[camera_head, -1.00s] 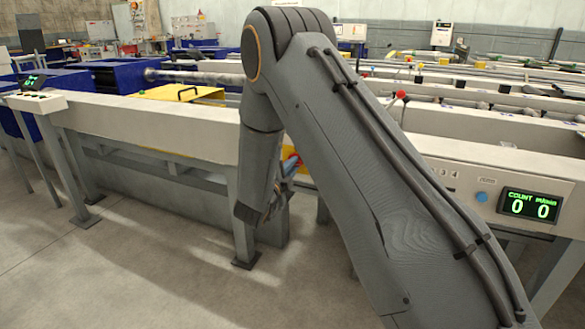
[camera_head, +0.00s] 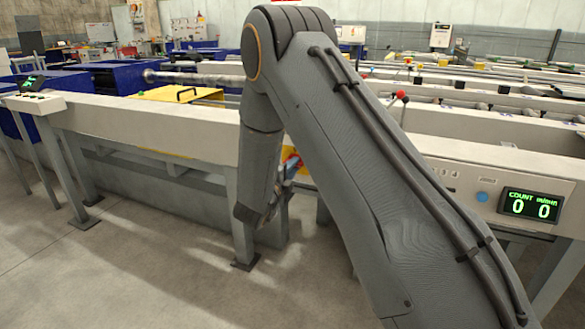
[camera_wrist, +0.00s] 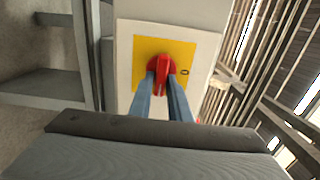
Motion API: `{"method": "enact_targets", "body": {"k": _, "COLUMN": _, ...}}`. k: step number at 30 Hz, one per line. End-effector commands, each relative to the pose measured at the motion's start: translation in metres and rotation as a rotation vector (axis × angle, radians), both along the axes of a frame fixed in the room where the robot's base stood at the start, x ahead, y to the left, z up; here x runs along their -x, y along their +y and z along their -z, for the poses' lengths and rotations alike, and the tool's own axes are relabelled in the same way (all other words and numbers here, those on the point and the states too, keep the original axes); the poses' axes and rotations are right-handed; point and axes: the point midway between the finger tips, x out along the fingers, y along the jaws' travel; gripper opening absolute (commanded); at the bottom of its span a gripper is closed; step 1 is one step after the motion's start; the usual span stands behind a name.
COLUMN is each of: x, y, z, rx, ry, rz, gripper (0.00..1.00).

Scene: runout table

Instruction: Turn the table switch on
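The table switch is a red rotary knob (camera_wrist: 161,66) on a yellow square plate (camera_wrist: 182,52) with a white surround, seen in the wrist view. Its raised handle runs up and down in that picture, and a dark 0-like mark sits right of the knob. My gripper (camera_wrist: 161,80) has its two blue fingers on either side of the handle, close against it, and appears shut on it. In the head view my gripper (camera_head: 287,176) hangs low in front of the table, mostly behind my forearm, and the knob is largely hidden.
The long runout table (camera_head: 170,117) runs across the head view, with grey legs on open concrete floor. A display (camera_head: 530,206) at right reads 0 0, beside a blue button (camera_head: 482,197). A yellow cover with a black handle (camera_head: 187,94) lies at the back left.

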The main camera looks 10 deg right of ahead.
Motion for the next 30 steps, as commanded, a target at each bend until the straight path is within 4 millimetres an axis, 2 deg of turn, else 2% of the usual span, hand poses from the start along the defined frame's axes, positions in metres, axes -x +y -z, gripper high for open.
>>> {"method": "enact_targets", "body": {"k": 1, "x": 0.0, "y": -0.001, "z": 0.0, "rx": 0.0, "ry": 0.001, "rz": 0.0, "gripper": 0.26}}
{"method": "enact_targets", "body": {"k": 2, "x": 0.0, "y": 0.0, "z": 0.0, "rx": 0.001, "ry": 0.001, "rz": 0.0, "gripper": 0.31}}
{"method": "enact_targets", "body": {"k": 13, "x": 0.003, "y": 0.006, "z": 0.0, "rx": 0.001, "ry": 0.001, "rz": -0.006, "gripper": 0.31}}
{"method": "enact_targets", "body": {"k": 24, "x": 0.048, "y": 0.037, "z": -0.001, "rx": 0.002, "ry": 0.001, "rz": -0.005, "gripper": 0.31}}
{"method": "enact_targets", "body": {"k": 30, "x": 0.062, "y": 0.046, "z": 0.0, "rx": 0.002, "ry": 0.001, "rz": -0.003, "gripper": 0.31}}
